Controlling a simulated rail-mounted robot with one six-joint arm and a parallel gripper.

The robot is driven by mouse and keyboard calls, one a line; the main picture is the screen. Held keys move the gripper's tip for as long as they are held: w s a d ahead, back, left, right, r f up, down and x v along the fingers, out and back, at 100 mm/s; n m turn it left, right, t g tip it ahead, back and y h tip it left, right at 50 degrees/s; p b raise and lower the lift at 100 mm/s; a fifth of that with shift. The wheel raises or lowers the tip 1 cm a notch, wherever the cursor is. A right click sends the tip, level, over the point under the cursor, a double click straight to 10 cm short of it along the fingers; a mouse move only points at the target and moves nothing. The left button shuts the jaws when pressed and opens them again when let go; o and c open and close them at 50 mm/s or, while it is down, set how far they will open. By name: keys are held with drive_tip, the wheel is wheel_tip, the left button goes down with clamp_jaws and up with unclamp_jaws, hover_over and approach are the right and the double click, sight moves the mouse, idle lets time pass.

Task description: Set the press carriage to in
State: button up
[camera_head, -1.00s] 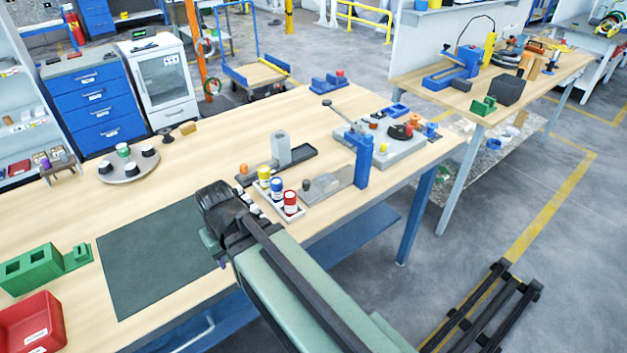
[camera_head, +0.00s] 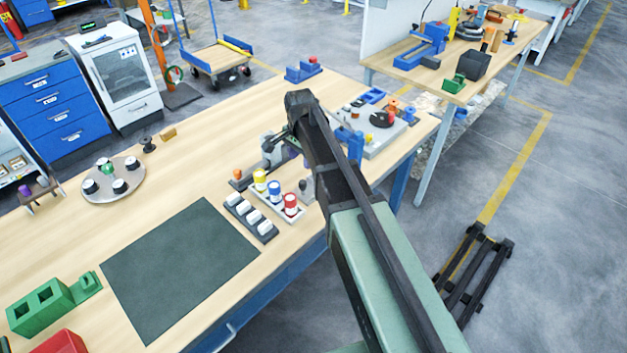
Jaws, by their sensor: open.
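My gripper (camera_head: 276,150) hangs below my dark wrist, over the dark slide plate (camera_head: 246,182) with an upright grey block. It is open, and its fingers are partly hidden by my arm. It is at or very near the block; I cannot tell whether they touch. The block is mostly covered, so I cannot make out the carriage's position. The blue upright (camera_head: 355,148) stands right of my arm, and its lever is hidden. I cannot tell for sure which of these parts is the press carriage.
Yellow, blue and red cans (camera_head: 274,190) stand in a white tray just in front. A dark rack with white pieces (camera_head: 250,218) lies nearer. A grey fixture board (camera_head: 385,138) is to the right. The green mat (camera_head: 180,265) is bare.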

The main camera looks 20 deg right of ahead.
sight(302, 181)
wheel_tip(302, 181, down, 11)
drive_tip(key=b, duration=1.1)
drive_tip(key=shift+r, duration=0.1)
clamp_jaws()
